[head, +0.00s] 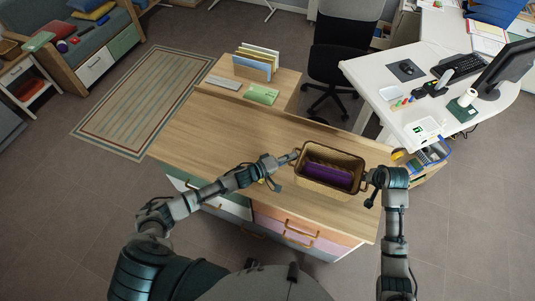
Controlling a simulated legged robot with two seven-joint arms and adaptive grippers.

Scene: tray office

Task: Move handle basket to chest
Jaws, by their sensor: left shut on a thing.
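A tan woven handle basket (325,187) with a brown rim and a purple thing inside shows right of centre in the head view. It is over the right part of the wooden top of the chest (210,125); I cannot tell whether it rests on the top or hangs just above it. My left gripper (293,157) is shut on the basket's left handle. My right gripper (370,183) is at the basket's right end, by the handle there; its fingers are too hidden to tell their state.
The chest top is bare left of the basket. A white desk (375,75) stands right, near an office chair (340,50).

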